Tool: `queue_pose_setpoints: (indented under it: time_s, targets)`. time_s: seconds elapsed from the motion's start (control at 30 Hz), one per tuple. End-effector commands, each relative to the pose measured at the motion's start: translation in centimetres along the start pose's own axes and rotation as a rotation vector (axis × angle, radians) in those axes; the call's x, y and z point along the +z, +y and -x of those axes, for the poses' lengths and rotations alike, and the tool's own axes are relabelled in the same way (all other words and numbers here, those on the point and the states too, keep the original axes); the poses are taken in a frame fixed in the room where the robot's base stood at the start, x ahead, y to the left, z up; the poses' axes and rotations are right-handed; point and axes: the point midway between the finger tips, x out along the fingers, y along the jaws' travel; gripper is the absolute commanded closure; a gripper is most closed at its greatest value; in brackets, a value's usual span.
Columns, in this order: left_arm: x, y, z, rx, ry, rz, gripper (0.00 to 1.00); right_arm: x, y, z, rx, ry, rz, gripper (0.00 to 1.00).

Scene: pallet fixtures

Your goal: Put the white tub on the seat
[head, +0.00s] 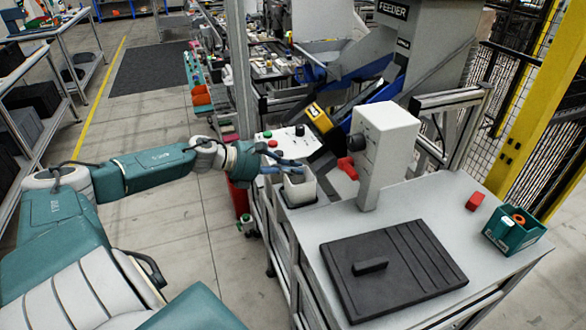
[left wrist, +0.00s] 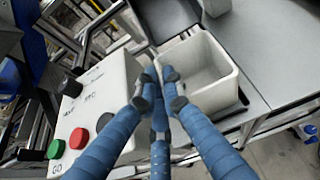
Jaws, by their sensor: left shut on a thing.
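The white tub (head: 301,190) is upright and open at the top, at the left edge of the grey worktop. My left gripper (head: 287,170) comes in from the left and is shut on the tub's near-left wall. The left wrist view shows the blue fingers (left wrist: 163,88) closed over that wall, with the tub's empty inside (left wrist: 205,65) to the right. A dark seat (left wrist: 237,108) shows just past the tub's lower edge. I cannot tell whether the tub rests fully on it. My right gripper is not in view.
A white control box (head: 290,143) with red, green and black buttons stands close behind the tub. A pale grey post (head: 380,160) rises to its right.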

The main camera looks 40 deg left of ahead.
Motion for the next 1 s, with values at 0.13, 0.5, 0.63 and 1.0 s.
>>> queue_pose_setpoints:
  time_s: [0.13,0.5,0.63,1.0]
  targets:
    - [-0.1,0.0,0.0,0.000,0.000,0.000,1.00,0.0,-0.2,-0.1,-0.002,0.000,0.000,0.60]
    - [-0.3,0.0,-0.1,0.000,0.001,0.000,0.74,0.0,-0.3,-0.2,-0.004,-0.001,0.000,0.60]
    - [-0.1,0.0,0.0,0.000,0.001,0.000,0.74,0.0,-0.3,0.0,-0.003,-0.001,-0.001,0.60]
    - [-0.4,-0.1,2.3,-0.001,0.008,0.001,0.74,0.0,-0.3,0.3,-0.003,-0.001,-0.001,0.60]
